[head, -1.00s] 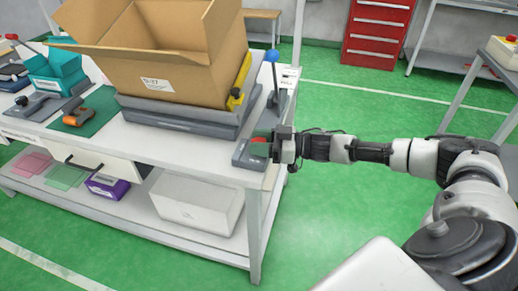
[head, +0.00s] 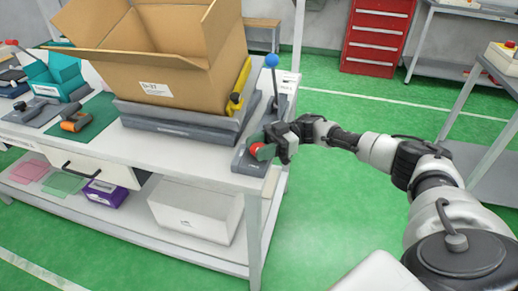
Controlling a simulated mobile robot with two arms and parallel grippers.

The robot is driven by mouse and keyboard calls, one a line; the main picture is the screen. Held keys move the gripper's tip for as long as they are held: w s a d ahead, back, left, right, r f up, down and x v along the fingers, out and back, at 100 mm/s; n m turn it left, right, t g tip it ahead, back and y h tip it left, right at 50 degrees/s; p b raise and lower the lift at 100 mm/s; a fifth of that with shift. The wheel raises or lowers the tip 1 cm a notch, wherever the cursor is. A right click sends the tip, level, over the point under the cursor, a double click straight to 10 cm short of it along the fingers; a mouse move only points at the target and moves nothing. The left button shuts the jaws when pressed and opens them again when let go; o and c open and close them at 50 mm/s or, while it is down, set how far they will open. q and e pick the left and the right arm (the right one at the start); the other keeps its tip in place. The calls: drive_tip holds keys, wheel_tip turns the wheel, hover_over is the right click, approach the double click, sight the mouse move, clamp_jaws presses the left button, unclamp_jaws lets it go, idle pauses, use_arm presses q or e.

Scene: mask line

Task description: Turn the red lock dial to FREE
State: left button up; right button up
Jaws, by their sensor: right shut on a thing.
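The red lock dial (head: 256,149) sits on a grey base (head: 247,163) at the right front corner of the white bench. My right gripper (head: 266,147) is at the dial, coming from the right, and is shut on it. The gripper hides part of the dial, and I cannot read its marking or where it points. My left gripper is not in view.
An open cardboard box (head: 160,50) stands on a grey platform (head: 175,125) left of the dial. A lever with a blue ball (head: 272,61) rises behind the gripper. An orange-handled tool (head: 75,122) lies on a green mat.

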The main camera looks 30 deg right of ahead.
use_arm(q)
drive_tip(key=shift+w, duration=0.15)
use_arm(e)
drive_tip(key=shift+r, duration=0.1)
drive_tip(key=o, duration=0.9)
drive_tip(key=shift+a, duration=0.1)
drive_tip(key=shift+c, duration=0.2)
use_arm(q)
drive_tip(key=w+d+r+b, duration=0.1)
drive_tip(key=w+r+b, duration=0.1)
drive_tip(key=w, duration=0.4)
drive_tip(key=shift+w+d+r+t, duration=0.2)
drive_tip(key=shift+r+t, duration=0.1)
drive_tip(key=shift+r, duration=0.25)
use_arm(e)
drive_tip(key=d, duration=1)
drive_tip(key=shift+s+d, duration=0.3)
drive_tip(key=shift+d, duration=0.1)
